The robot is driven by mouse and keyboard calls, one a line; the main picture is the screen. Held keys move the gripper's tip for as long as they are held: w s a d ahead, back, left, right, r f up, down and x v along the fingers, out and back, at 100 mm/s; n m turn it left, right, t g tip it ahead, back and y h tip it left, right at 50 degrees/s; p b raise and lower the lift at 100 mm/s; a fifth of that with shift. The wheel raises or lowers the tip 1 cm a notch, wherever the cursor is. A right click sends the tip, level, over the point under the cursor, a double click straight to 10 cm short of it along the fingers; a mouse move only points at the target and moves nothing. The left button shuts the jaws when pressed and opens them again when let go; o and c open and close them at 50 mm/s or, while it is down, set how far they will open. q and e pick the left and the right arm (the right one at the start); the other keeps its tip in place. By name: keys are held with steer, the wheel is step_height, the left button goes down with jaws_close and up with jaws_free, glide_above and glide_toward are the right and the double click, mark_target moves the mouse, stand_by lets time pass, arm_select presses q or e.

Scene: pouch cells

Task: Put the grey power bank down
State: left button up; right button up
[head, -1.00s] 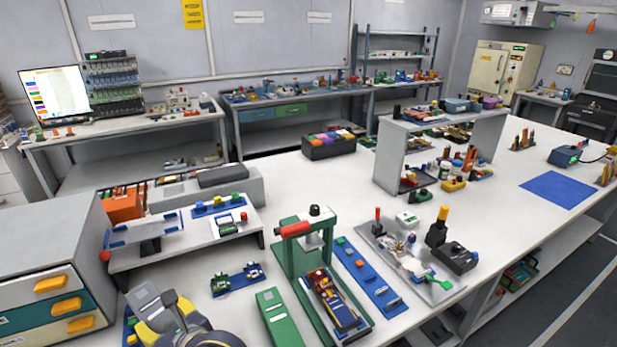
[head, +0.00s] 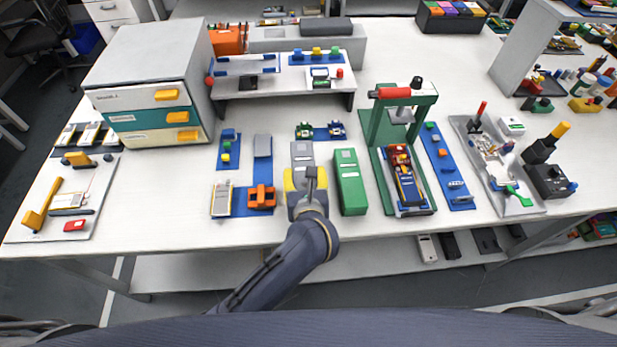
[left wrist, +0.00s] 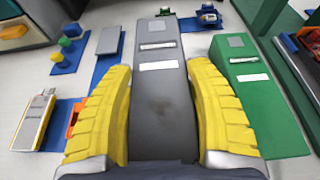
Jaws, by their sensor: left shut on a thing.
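The grey power bank (head: 301,152) is a long dark-grey block with pale labels. My left gripper (head: 306,180) is over its near end, which is hidden in the head view. In the left wrist view the power bank (left wrist: 160,100) lies between the two yellow fingers of the left gripper (left wrist: 163,110), which is shut on it. It lies flat, long side pointing away from me; I cannot tell whether it touches the table. My right gripper is not in view.
A green power bank (head: 349,182) lies close to the right. A blue fixture with an orange clamp (head: 261,197) is to the left. A green press (head: 375,150) stands farther right. A small blue plate (head: 338,133) lies just behind. White table shows left of the fixture.

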arm_select(q)
steer(key=shift+f, duration=1.9)
steer(key=shift+f, duration=0.15)
steer(key=o, duration=1.5)
steer(key=v, duration=1.2)
steer(key=shift+a, duration=0.15)
